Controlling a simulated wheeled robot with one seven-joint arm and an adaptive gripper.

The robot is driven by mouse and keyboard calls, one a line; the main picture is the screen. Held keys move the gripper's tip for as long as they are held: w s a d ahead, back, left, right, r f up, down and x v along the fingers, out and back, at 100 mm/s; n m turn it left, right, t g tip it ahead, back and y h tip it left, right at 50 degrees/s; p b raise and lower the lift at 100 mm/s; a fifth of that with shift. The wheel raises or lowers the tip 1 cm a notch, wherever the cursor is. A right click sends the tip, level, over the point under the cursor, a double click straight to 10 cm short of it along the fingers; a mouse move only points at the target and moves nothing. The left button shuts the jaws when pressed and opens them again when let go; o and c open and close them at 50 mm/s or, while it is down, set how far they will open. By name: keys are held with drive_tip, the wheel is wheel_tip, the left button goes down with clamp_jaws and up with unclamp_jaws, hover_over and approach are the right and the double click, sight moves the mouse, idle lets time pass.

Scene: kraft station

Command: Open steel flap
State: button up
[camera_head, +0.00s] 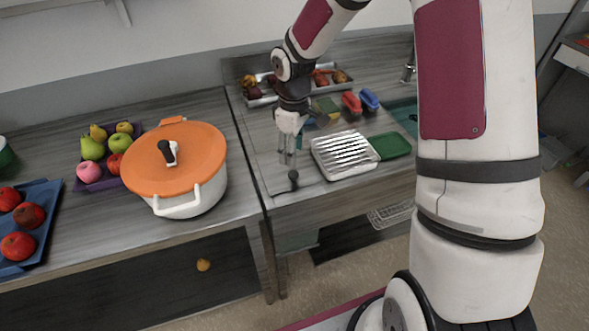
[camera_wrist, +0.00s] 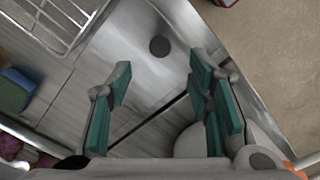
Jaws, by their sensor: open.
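The steel flap (camera_head: 316,189) appears to be the flat grey panel at the near left of the right-hand counter, lying flush. A dark round knob (camera_head: 293,177) stands on it. In the wrist view the knob (camera_wrist: 160,46) sits on the pale steel surface (camera_wrist: 142,72), beyond my fingertips and between their lines. My gripper (camera_head: 287,157) hangs fingers-down just behind the knob in the head view. Its teal-padded fingers (camera_wrist: 160,78) are spread apart with nothing between them. I see no contact with the knob. The flap's exact edges are hard to tell.
A white pot with an orange lid (camera_head: 174,158) stands left, near the gap between counters. Behind are sponges (camera_head: 327,107) and a food tray (camera_head: 262,100).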

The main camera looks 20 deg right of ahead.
sight(293, 174)
wheel_tip(293, 174, down, 8)
drive_tip(key=shift+p, duration=0.35)
clamp_jaws()
